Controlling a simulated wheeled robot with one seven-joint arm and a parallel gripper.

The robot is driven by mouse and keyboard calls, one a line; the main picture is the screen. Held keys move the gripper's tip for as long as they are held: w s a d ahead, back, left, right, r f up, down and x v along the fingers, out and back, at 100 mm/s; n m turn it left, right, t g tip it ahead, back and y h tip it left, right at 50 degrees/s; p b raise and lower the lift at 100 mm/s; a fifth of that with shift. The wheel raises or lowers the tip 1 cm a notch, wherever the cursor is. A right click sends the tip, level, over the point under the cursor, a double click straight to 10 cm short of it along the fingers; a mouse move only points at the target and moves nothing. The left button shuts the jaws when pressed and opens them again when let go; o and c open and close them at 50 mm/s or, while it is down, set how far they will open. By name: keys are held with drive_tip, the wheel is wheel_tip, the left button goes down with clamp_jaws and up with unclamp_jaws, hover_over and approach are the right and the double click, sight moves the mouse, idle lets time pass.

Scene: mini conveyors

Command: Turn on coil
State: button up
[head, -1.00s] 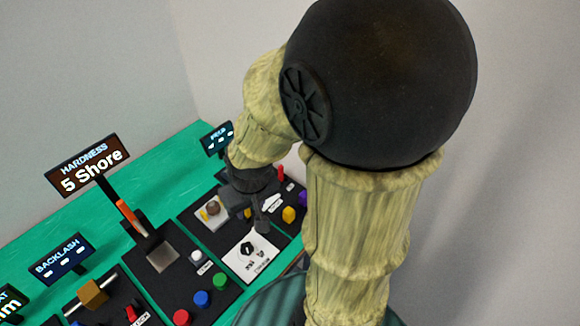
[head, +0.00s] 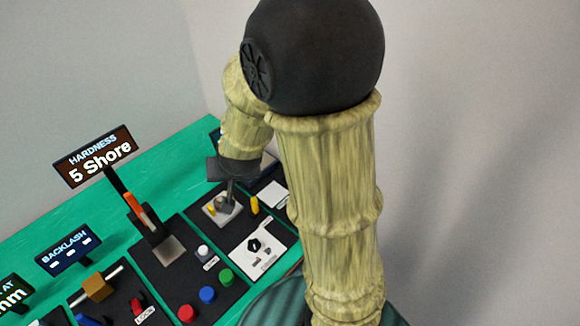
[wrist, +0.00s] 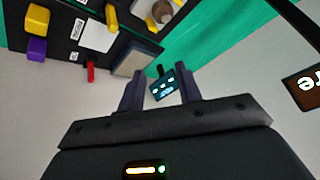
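My gripper (head: 230,188) is above the dark panels at the right of the green table, over or near a pale plate with a round part. In the wrist view my gripper (wrist: 160,77) has its two fingers apart with nothing held between them. A red switch (wrist: 90,72) stands at a dark panel's edge, to the left of the fingers and apart from them. A yellow lever (wrist: 112,18) and a round brown part (wrist: 162,11) on a white plate show at the top. I cannot read which control is labelled coil.
A small display (wrist: 163,84) stands beyond the fingers. Yellow (wrist: 37,18) and purple (wrist: 36,49) blocks lie at the upper left. The head view shows a knob panel (head: 262,262), red, blue and green buttons (head: 207,294), and the hardness sign (head: 95,156) on a post.

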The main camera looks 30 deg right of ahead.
drive_tip(key=w+d+f+m+t+h+b, duration=0.2)
drive_tip(key=w+f+m+h, duration=0.25)
drive_tip(key=w, duration=0.25)
drive_tip(key=s+d+f+m+g+h, duration=0.3)
drive_tip(key=s+m+g+h, duration=0.1)
drive_tip(key=h, duration=0.4)
drive_tip(key=shift+s+m+h+b, duration=0.35)
drive_tip(key=shift+s+m+b, duration=0.1)
drive_tip(key=shift+m, duration=0.6)
drive_tip(key=shift+d+f, duration=0.1)
drive_tip(key=shift+f, duration=0.05)
drive_tip(key=p+x, duration=0.1)
drive_tip(key=x, duration=1.6)
drive_tip(key=shift+w+d+f, duration=0.1)
drive_tip(key=shift+w+d, duration=0.05)
